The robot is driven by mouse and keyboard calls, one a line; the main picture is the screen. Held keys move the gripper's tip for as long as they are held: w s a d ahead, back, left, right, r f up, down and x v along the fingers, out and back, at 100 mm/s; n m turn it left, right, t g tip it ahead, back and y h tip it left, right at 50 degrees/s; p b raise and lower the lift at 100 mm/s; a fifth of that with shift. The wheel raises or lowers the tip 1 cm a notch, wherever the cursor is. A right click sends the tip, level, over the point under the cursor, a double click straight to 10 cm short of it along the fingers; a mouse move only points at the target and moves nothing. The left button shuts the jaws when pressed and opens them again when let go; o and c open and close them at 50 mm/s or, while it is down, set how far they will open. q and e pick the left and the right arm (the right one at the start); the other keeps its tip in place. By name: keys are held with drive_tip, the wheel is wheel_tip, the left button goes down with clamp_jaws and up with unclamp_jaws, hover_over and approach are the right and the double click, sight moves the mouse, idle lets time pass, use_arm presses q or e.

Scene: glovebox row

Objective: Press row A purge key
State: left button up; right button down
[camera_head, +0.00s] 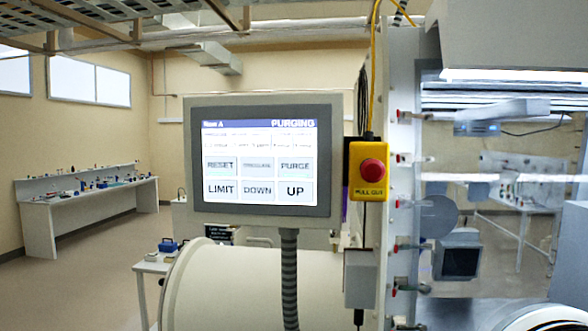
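A control panel (263,217) with a lit touchscreen stands upright near the middle of the view. Its header strip reads "Row A" at the left and "PURGING" at the right. The PURGE key (295,166) is at the right end of the screen's middle key row, beside a greyed key and RESET (220,166). LIMIT (221,189), DOWN (257,190) and UP (295,191) lie in the row below. Neither of my grippers shows in this view.
A yellow box with a red pull-out button (373,172) hangs right of the panel. A large white cylinder (245,290) lies below it. The glovebox frame (403,130) with red-handled valves fills the right. A white bench (90,205) stands far left, with open floor before it.

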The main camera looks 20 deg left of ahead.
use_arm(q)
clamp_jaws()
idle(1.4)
